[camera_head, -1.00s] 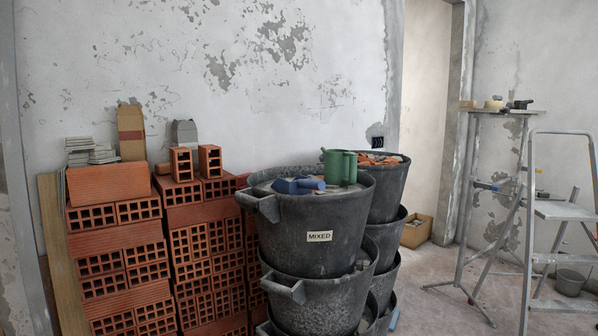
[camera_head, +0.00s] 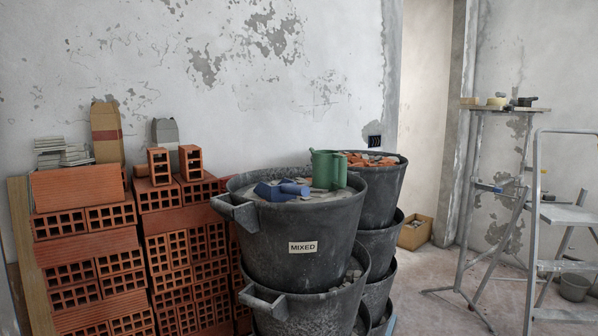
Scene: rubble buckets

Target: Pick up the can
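A green can (camera_head: 325,169) stands upright on the grey rubble that fills the top black bucket (camera_head: 300,232) of the front stack. It is near the back right of the rim, and a second green part shows at its right side. A blue object (camera_head: 276,192) lies on the same rubble to the left of the can. The bucket carries a white "MIXED" label. Neither of my grippers is in view.
A second stack of buckets (camera_head: 380,202), its top one holding orange rubble, stands behind right. Stacked red bricks (camera_head: 85,188) stand on the left. Trestles (camera_head: 470,200) and a stepladder (camera_head: 536,220) stand on the right.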

